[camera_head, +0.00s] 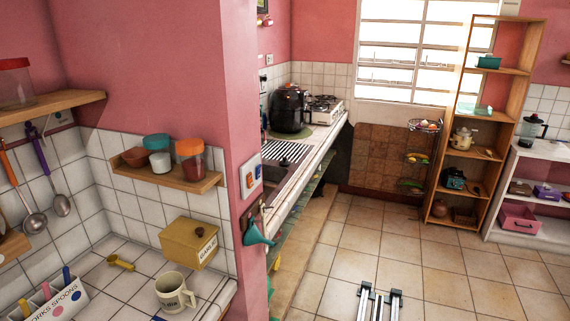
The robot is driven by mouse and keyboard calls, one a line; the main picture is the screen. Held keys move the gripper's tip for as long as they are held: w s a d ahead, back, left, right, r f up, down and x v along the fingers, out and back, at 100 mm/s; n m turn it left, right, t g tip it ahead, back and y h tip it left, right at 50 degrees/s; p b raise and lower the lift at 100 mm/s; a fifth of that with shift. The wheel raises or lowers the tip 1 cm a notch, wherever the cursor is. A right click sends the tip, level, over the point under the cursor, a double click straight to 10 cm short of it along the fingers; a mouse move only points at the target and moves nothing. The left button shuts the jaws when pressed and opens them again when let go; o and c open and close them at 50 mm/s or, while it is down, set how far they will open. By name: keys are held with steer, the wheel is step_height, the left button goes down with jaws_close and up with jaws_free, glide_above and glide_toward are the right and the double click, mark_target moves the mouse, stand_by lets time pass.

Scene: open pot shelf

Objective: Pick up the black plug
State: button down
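I cannot make out a black plug for certain in this view. A small dark shape on a pale wall plate (263,84) shows left of the black air fryer (287,109); it is too small to tell whether it is a plug. The fryer stands on a green mat on the far counter, beside the white stove (322,109).
A pink wall corner (243,75) stands between the near tiled counter and the far one. A mug (175,293) and a yellow box (189,243) stand on the near counter. An open wooden shelf (440,170) holds pots. The tiled floor (425,262) is mostly clear.

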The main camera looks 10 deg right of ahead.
steer(key=c, duration=1.9)
jaws_free()
steer(key=o, duration=1.9)
steer(key=shift+c, duration=0.2)
